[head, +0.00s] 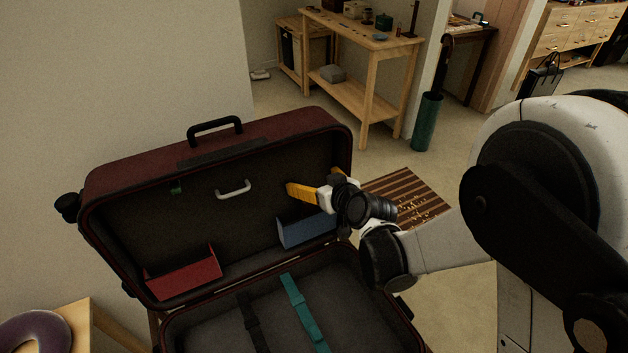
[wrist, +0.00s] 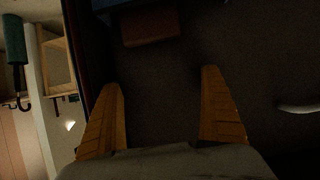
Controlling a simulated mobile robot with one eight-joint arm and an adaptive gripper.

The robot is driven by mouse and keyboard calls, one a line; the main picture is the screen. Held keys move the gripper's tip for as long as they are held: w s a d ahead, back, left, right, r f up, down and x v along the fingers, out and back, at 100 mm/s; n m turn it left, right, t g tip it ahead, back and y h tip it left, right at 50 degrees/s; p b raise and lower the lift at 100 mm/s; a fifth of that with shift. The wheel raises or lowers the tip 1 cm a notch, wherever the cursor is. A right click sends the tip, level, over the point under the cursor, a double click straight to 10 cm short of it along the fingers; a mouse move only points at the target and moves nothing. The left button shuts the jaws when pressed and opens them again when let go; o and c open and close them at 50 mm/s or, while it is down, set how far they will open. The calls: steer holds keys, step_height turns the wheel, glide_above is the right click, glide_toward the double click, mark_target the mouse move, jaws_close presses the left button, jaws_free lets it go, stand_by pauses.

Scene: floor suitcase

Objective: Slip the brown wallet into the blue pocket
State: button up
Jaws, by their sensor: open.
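The blue pocket (head: 308,231) is on the inside of the suitcase lid, at its lower right in the head view. In the wrist view, which is upside down, a dark blue strip of the pocket (wrist: 118,4) shows at the top edge. The brown wallet (wrist: 150,29) shows there as a dim block against the pocket's edge, partly in the pocket by its look. I cannot tell how deep it sits, and I cannot make it out in the head view. My gripper (head: 313,182) is open and empty above the pocket, its yellow fingers (wrist: 161,77) apart from the wallet.
The dark red suitcase (head: 215,150) stands open, with a red pocket (head: 184,273) and a white handle (head: 233,189) in the lid. A purple ring-shaped cushion (head: 35,335) lies at the lower left. The lid's rim is close to my wrist.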

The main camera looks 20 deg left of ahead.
steer(key=v, duration=1.2)
steer(key=shift+f, duration=0.1)
